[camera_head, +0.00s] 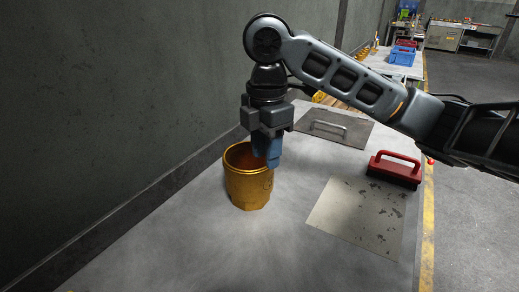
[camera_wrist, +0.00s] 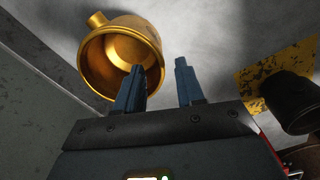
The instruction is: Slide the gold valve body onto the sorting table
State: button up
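The gold valve body (camera_head: 248,190) is an open, hollow cup standing upright on a grey tabletop (camera_head: 215,245). In the wrist view the valve body (camera_wrist: 92,48) fills the upper left, with its open mouth and a short side stub showing. My gripper (camera_head: 270,160) points down at the body's right rim.
A worn metal plate (camera_head: 355,217) and a red-handled block (camera_head: 396,168) lie to the right. A dark plate with a handle (camera_head: 334,127) lies behind. A wall (camera_head: 110,90) runs along the left. Blue bins (camera_head: 402,55) stand on a farther table. The near tabletop is clear.

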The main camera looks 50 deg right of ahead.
jog(key=shift+f, duration=0.1)
send_over(265, 198)
jog(key=shift+w+d+f, duration=0.1)
jog(key=shift+f, duration=1.8)
jog(key=shift+w+d+f, duration=0.1)
jog(key=shift+f, duration=1.8)
grip_shut()
